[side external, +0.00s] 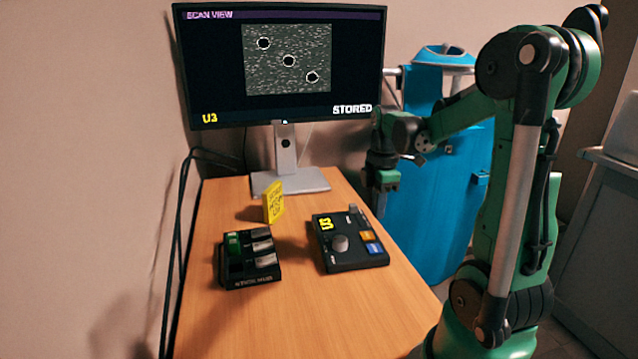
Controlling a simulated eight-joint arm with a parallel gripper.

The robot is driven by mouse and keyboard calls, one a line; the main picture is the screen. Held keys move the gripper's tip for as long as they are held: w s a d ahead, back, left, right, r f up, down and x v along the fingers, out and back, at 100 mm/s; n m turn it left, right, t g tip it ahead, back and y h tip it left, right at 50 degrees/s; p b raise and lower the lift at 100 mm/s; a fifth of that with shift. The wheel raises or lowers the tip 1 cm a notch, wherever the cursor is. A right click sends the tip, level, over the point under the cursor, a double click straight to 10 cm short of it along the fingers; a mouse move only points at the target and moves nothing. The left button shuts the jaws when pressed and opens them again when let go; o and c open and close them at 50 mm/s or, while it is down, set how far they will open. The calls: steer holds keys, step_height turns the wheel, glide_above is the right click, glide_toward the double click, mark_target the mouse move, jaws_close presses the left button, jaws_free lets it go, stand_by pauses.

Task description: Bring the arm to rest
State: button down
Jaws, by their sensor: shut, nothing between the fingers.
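My gripper (381,207) hangs pointing down at the right edge of the wooden table, in front of the blue bin. It is shut and empty, apart from everything on the table. My green arm is bent, with its elbow high at the upper right.
On the table (320,315) stand a black stick hub (252,284) with several sticks, a yellow card (273,203) and a black control box (352,262) with a knob. Behind, a monitor (285,110) reads "STORED" and "U3". A blue bin (425,215) stands right. The table's front is clear.

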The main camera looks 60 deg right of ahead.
stand_by(0.3)
steer(key=w+a+r+m+t, duration=0.1)
steer(key=w+a+m+t, duration=0.1)
steer(key=a, duration=0.5)
steer(key=w+a+r+m+t, duration=0.1)
steer(key=a+m+t, duration=0.2)
steer(key=a, duration=0.4)
steer(key=w+a+r+m+t, duration=0.1)
steer(key=w+a+m+t, duration=0.1)
steer(key=a+m, duration=0.2)
steer(key=a, duration=0.3)
steer(key=shift+w+a+r, duration=0.2)
steer(key=shift+w+a, duration=0.1)
steer(key=shift+d, duration=0.1)
stand_by(1.0)
steer(key=s+d+m+g+h, duration=0.2)
steer(key=s+d+m+h, duration=0.1)
steer(key=d+m, duration=0.7)
steer(key=s+d+m+g+h, duration=0.2)
steer(key=d+m+h, duration=0.2)
steer(key=d+m, duration=0.7)
steer(key=shift+s+f+m, duration=0.2)
steer(key=shift+s+m, duration=0.2)
steer(key=shift+m, duration=0.5)
